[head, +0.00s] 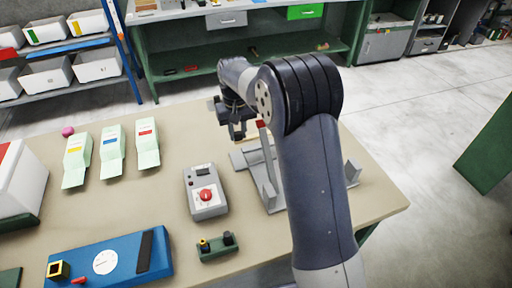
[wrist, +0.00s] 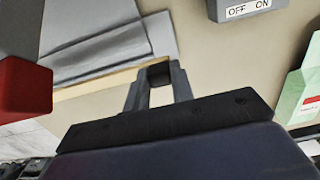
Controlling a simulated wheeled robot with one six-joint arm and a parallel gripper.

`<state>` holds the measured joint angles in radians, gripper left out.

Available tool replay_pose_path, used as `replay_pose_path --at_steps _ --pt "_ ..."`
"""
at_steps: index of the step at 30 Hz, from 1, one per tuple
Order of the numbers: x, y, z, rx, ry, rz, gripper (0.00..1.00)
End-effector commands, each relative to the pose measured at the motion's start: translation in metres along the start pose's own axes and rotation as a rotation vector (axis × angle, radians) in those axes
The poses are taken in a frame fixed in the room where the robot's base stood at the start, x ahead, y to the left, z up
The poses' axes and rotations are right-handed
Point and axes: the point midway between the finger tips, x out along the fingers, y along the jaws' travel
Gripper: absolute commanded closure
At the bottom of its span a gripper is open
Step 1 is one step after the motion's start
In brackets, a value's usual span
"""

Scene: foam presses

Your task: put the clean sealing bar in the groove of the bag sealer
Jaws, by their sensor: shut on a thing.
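The bag sealer (head: 267,192) is a grey frame on the right of the table, partly hidden behind my arm in the head view. It has a raised lever with a red end (head: 261,124). In the wrist view its grey plate (wrist: 100,40) lies at upper left, and the red end (wrist: 22,90) is close at the left edge. My gripper (head: 238,133) is above the table by the sealer's far left side. Its fingers are shut on a small dark piece (wrist: 158,72), apparently the sealing bar, mostly hidden. The groove cannot be made out.
A grey control box with a red knob (head: 206,194) stands left of the sealer. Several pale green bag-like packets (head: 112,148) stand at left. Table between packets and gripper is clear.

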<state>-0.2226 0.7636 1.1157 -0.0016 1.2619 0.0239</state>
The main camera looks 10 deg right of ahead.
Motion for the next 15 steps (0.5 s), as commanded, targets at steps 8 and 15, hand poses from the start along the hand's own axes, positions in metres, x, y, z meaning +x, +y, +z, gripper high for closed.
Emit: replay_pose_path --at_steps 8,15 --pt "0.033 0.0 0.0 0.0 -0.001 0.0 1.0" --pt "0.063 0.0 0.001 0.0 -0.003 0.0 1.0"
